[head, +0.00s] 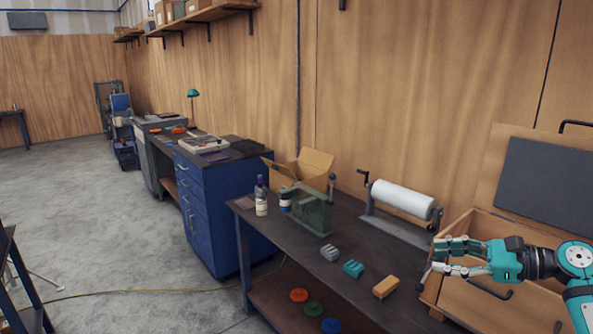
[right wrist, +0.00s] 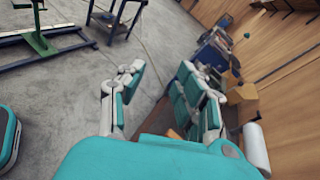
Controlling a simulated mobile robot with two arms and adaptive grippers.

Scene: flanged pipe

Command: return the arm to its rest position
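My right arm comes in from the right edge in the head view. Its teal and grey gripper (head: 446,258) is open and empty, with its fingers pointing left. It hangs in the air over the right part of the dark workbench (head: 345,268), in front of the wooden box. In the right wrist view the finger pads of the same gripper (right wrist: 155,92) stand apart with nothing between them. My left gripper is in neither view. I see no flanged pipe that I can make out.
An open wooden box (head: 462,290) lies close by my right gripper. A green stand (right wrist: 38,40) shows at upper left. The floor (head: 120,230) at left is mostly clear.

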